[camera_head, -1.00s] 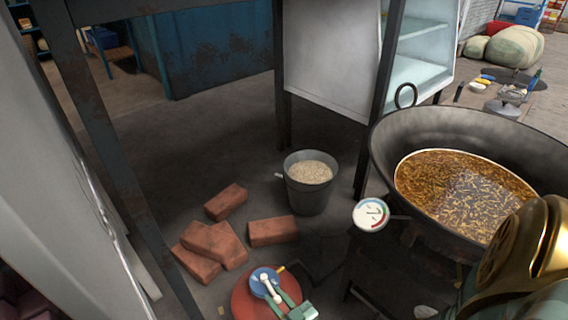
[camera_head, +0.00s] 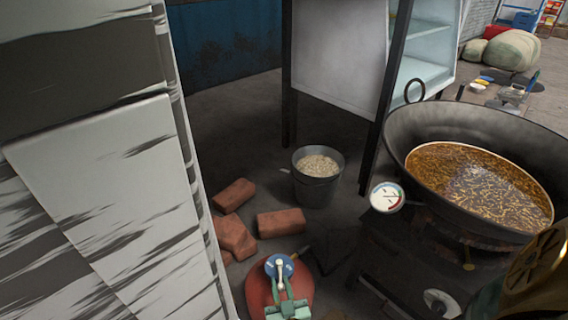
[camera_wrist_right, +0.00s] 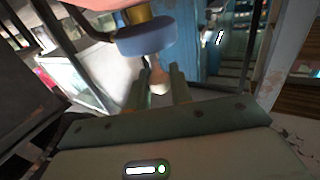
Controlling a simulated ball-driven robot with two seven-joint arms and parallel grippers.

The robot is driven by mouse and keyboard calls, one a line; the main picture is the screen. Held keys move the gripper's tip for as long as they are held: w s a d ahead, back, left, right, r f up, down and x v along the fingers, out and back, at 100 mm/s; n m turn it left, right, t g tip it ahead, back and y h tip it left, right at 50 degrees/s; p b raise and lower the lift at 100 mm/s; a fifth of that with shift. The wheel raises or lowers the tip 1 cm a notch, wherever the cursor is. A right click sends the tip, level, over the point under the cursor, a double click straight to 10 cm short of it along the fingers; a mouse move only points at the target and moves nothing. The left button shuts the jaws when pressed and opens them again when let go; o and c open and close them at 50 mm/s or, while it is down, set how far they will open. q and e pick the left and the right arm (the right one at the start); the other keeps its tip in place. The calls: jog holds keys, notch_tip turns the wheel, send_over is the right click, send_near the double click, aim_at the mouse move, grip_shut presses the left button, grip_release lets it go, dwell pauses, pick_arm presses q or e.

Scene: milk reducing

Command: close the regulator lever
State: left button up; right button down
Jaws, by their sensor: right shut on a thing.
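The red gas cylinder (camera_head: 254,290) stands on the floor at the bottom middle of the head view. A round blue regulator (camera_head: 270,267) sits on its top and also shows as a blue disc in the wrist view (camera_wrist_right: 147,39). The pale regulator lever (camera_head: 280,267) lies across the regulator, and its rounded end shows in the wrist view (camera_wrist_right: 160,79). My right gripper (camera_head: 281,287) has its green fingers closed around the lever, one on each side in the wrist view (camera_wrist_right: 160,88). My left gripper is not in view.
A grey bucket (camera_head: 317,190) and several bricks (camera_head: 281,222) lie behind the cylinder. A white panelled surface (camera_head: 110,190) fills the left.

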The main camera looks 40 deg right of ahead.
jog(key=shift+w+r+m+g+h, duration=0.1)
jog(key=shift+w+m+g+h, duration=0.15)
jog(key=shift+m+g+h, duration=0.35)
jog(key=shift+a, duration=0.15)
jog(key=shift+h, duration=0.3)
jog(key=shift+a, duration=0.1)
jog(key=c, duration=1.3)
grip_release()
jog(key=shift+r, duration=0.1)
